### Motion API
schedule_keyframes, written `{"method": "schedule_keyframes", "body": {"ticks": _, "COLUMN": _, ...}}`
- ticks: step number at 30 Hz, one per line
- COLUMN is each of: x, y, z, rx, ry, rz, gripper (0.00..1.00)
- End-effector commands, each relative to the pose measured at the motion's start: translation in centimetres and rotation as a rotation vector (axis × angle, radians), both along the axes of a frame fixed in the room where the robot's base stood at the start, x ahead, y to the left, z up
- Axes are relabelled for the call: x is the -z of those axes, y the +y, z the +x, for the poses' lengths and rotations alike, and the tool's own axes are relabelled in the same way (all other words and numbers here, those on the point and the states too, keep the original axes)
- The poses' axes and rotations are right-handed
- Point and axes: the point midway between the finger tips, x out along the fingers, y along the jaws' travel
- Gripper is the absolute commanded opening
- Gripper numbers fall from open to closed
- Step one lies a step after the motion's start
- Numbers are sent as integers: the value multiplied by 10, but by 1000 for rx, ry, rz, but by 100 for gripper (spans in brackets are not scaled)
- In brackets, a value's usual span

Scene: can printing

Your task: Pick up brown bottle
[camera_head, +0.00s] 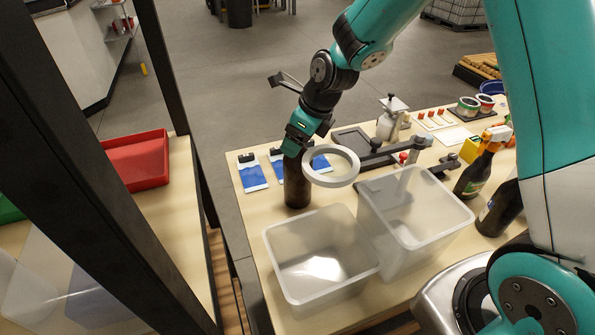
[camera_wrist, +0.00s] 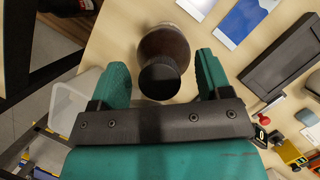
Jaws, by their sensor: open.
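The brown bottle (camera_head: 297,186) stands upright on the wooden table, behind the clear bins in the head view. Its upper part is hidden by my gripper. In the wrist view the brown bottle (camera_wrist: 163,50) shows from above, with its black cap (camera_wrist: 160,80) between the two teal fingers. My gripper (camera_head: 297,148) is above the bottle, pointing down, with its fingers apart. In the wrist view my gripper (camera_wrist: 160,82) is open around the cap, with a gap visible on both sides.
Two clear bins (camera_head: 270,238) (camera_head: 467,212) stand in front of the bottle. A grey ring (camera_head: 333,183) is close on its right. Blue-white cards (camera_head: 252,178) lie behind. A green-labelled bottle (camera_head: 474,176) and a dark bottle (camera_head: 497,212) stand at right.

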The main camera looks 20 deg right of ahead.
Motion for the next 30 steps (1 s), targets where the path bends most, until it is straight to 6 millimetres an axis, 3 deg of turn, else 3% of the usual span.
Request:
{"method": "schedule_keyframes", "body": {"ticks": 8, "x": 5, "y": 1, "z": 1, "rx": 0, "ry": -1, "rz": 0, "gripper": 71}}
{"method": "schedule_keyframes", "body": {"ticks": 18, "x": 4, "y": 1, "z": 1, "rx": 0, "ry": -1, "rz": -1, "gripper": 0}}
{"method": "schedule_keyframes", "body": {"ticks": 30, "x": 1, "y": 1, "z": 2, "rx": 1, "ry": -3, "rz": 1, "gripper": 0}}
